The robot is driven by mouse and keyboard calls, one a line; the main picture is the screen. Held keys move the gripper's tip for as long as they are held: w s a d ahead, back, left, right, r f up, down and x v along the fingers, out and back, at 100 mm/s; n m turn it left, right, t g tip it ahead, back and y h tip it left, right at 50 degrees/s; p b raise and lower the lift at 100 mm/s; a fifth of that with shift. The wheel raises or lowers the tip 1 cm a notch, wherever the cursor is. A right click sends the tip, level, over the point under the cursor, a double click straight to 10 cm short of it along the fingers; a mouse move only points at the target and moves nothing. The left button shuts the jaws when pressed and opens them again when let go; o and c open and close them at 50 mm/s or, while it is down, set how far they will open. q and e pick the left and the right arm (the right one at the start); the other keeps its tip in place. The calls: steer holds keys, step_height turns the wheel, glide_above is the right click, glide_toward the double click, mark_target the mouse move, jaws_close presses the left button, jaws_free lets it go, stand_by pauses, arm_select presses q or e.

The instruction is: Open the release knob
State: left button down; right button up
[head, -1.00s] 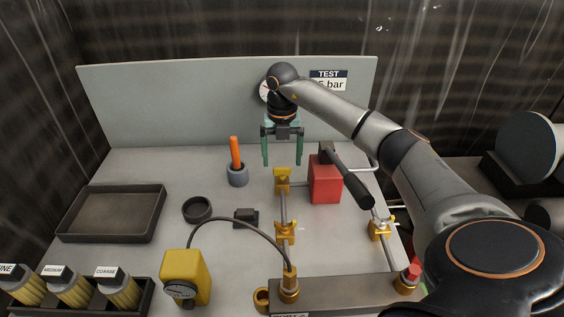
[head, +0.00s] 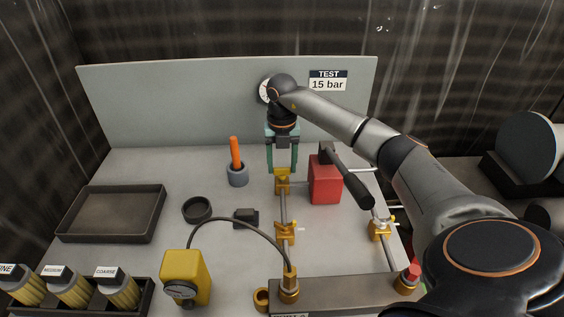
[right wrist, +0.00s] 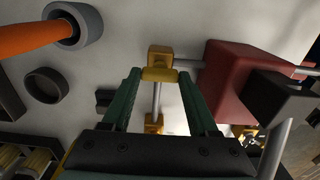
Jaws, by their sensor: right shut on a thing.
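The release knob, a yellow bar-shaped piece (head: 282,174), sits on top of a brass-coloured fitting at the far end of a metal pipe on the bench. My right gripper (head: 282,170) points down over it, its two green fingers shut on the knob from either side. In the right wrist view the knob (right wrist: 160,75) lies between the fingertips (right wrist: 160,76), above its yellow fitting (right wrist: 160,54). My left gripper is in neither view.
A red pump block (head: 326,184) with a dark lever stands close right of the knob. An orange-handled tool in a grey cup (head: 238,178) stands left. A dark tray (head: 158,226), black ring (head: 196,209) and yellow box (head: 186,272) with a hose also lie left.

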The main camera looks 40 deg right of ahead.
steer(key=c, duration=0.5)
steer(key=shift+c, duration=0.2)
steer(key=shift+r+n, duration=0.1)
steer(key=shift+n, duration=0.3)
steer(key=shift+n+p, duration=0.5)
steer(key=shift+n, duration=0.4)
steer(key=n, duration=0.3)
steer(key=shift+n+p, duration=0.35)
steer(key=shift+n, duration=0.05)
steer(key=n, duration=1)
steer(key=shift+n+p, duration=0.3)
steer(key=shift+n, duration=0.1)
